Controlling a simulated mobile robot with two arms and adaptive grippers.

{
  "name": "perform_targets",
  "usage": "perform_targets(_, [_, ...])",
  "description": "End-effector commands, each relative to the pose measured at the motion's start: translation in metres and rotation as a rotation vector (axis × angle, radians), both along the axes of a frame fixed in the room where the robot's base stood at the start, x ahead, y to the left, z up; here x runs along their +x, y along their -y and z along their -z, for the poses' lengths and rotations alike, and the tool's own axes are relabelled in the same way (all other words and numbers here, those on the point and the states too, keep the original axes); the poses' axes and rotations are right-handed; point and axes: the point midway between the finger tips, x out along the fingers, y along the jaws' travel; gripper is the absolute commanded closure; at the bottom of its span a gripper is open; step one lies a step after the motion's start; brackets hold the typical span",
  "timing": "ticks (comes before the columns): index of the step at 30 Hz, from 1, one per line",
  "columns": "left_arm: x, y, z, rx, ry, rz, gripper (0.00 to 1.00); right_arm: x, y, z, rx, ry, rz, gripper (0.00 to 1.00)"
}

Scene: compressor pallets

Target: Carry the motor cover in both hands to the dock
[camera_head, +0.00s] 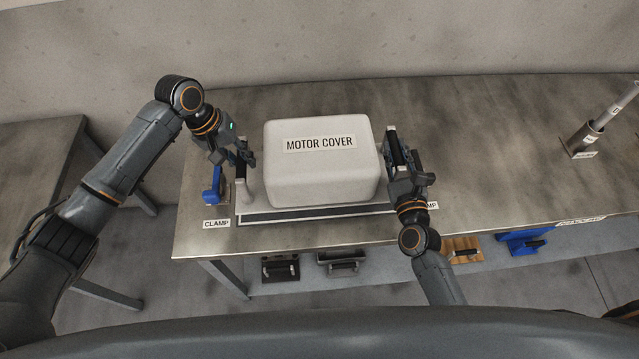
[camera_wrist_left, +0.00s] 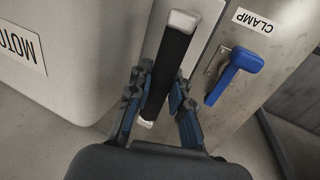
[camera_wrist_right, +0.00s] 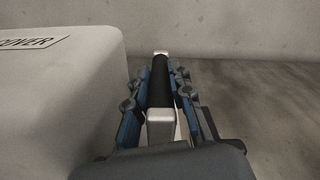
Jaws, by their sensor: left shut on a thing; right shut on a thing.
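The motor cover (camera_head: 322,185) is a pale rounded box with a name label on top and a black bar handle on each side. My left gripper (camera_head: 243,160) is shut on its left handle, whose black bar (camera_wrist_left: 172,65) shows between the fingers in the left wrist view. My right gripper (camera_head: 404,165) is shut on its right handle; that bar (camera_wrist_right: 159,82) shows in the right wrist view. The cover looks level above a dark flat plate with a pale edge (camera_head: 310,213) on the table. I cannot tell whether it touches the plate.
A blue clamp lever (camera_head: 212,186) stands left of the cover by a CLAMP label (camera_head: 216,224). The right clamp is mostly hidden by my arm. A grey cylinder (camera_head: 583,140) with a rod stands at the right. The table (camera_head: 490,150) between is clear. Several items lie below the front edge.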

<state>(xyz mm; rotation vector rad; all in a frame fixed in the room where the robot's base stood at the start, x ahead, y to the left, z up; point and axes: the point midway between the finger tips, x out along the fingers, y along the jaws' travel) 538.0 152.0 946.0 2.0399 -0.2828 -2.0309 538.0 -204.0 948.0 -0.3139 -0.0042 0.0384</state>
Motion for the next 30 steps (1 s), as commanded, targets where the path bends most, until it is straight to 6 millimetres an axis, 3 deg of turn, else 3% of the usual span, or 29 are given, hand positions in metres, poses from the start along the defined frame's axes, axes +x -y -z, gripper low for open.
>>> perform_targets(11, [0.002, 0.000, 0.000, -0.002, 0.005, -0.002, 1.00, 0.002, 0.002, -0.003, -0.001, 0.012, 0.005, 1.00])
perform_targets(30, [0.002, 0.000, 0.026, -0.002, 0.005, -0.002, 1.00, 0.002, 0.002, 0.023, 0.000, 0.013, 0.005, 1.00])
